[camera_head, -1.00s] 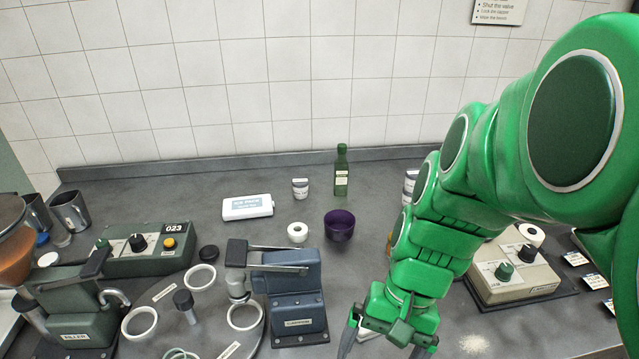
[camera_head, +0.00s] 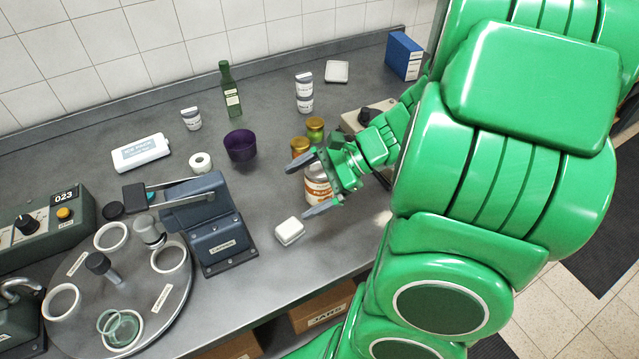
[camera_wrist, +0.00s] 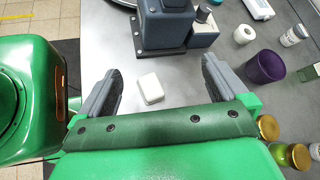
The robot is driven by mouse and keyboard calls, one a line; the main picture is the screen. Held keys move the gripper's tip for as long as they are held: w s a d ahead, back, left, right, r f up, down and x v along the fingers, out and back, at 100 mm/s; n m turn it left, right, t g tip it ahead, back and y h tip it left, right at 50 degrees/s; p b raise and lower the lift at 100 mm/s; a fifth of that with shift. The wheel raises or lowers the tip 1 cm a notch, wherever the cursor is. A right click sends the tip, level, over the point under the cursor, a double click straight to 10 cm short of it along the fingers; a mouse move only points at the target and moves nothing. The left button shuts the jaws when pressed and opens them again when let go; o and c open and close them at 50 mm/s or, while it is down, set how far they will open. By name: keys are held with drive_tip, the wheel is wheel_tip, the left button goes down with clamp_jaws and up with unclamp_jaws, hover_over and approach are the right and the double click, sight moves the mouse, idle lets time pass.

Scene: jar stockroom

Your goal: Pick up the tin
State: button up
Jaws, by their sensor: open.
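A small white box-like tin (camera_head: 290,231) with rounded corners lies flat on the grey counter, to the right of the blue capping press. In the wrist view the tin (camera_wrist: 150,88) shows whole between my two fingers and beyond them, touching neither. My gripper (camera_head: 300,190) is open and empty, with its fingers pointing left. In the head view it is above and to the right of the tin. In the wrist view my gripper (camera_wrist: 160,68) has its fingers wide apart.
An orange-labelled jar (camera_head: 318,190) stands partly hidden behind my fingers. Two gold-lidded jars (camera_head: 307,139) are just beyond. A purple bowl (camera_head: 240,146), green bottle (camera_head: 230,90) and blue press (camera_head: 213,225) stand left. The counter in front of the tin is clear.

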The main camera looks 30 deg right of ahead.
sight(320, 182)
drive_tip(key=w+d+f+m+t, duration=0.1)
drive_tip(key=d+f+m+t, duration=0.1)
drive_tip(key=d+m, duration=0.1)
drive_tip(key=w+d+f+m+t, duration=0.1)
drive_tip(key=d+f+m+t, duration=0.1)
drive_tip(key=d, duration=0.3)
drive_tip(key=d+f+m+t+h, duration=0.1)
drive_tip(key=d+f+m+t, duration=0.1)
drive_tip(key=d+f+m, duration=0.1)
drive_tip(key=shift+w+d+m, duration=0.4)
drive_tip(key=shift+d+m, duration=0.3)
drive_tip(key=shift+d, duration=0.05)
drive_tip(key=shift+w+a+f, duration=0.1)
drive_tip(key=shift+f, duration=0.05)
drive_tip(key=shift+x, duration=3.7)
drive_tip(key=shift+c, duration=0.3)
drive_tip(key=c, duration=1.2)
